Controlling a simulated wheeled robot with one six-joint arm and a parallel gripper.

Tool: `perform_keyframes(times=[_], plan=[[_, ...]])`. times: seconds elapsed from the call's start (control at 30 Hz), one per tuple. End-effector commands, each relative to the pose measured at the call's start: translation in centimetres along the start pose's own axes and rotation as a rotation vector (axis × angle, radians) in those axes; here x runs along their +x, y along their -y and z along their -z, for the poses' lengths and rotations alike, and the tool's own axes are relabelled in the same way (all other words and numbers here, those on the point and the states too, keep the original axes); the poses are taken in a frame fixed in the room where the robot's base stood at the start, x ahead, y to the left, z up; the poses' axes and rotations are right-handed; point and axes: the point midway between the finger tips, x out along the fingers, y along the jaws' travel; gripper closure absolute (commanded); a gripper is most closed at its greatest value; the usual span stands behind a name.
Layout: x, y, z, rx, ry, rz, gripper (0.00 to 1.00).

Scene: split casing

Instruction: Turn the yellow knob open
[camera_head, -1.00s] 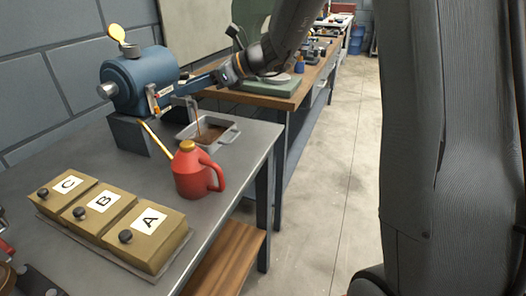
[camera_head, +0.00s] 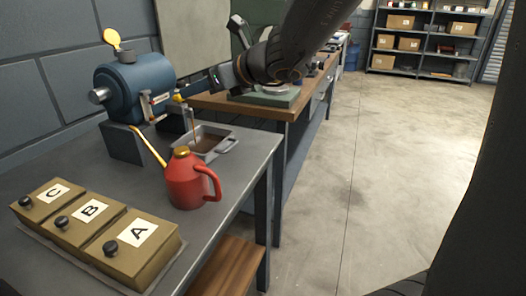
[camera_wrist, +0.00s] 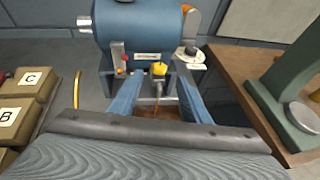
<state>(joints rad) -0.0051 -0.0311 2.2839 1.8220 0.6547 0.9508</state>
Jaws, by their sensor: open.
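The yellow knob (camera_wrist: 159,68) sits on the front of the blue casing (camera_wrist: 150,32), in the middle of the wrist view; in the head view it is a small yellow spot (camera_head: 178,98). A thin brown stream (camera_head: 193,120) falls below it into a grey tray (camera_head: 232,143) holding brown liquid. My gripper (camera_wrist: 161,80) is open, its two blue fingers on either side of the knob in the wrist view. In the head view my gripper (camera_head: 214,78) is right of the casing, apart from the knob. Nothing is between the fingers.
A red can (camera_head: 186,184) with a yellow spout stands in front of the tray. Boxes A (camera_head: 133,252), B (camera_head: 92,225) and C (camera_head: 48,200) sit at the near left. A green machine (camera_head: 265,97) stands on the wooden bench to the right.

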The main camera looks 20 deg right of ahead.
Motion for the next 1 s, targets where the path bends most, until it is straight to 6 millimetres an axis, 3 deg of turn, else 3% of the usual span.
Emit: perform_keyframes(times=[0.07,0.57,1.0], plan=[[-1.7,0.1,-0.1,-0.002,0.002,0.003,0.57],[-5.7,-4.3,6.6,-0.558,-0.297,-0.189,0.57],[-11.5,-6.3,11.6,-1.06,-0.488,-0.436,0.57]])
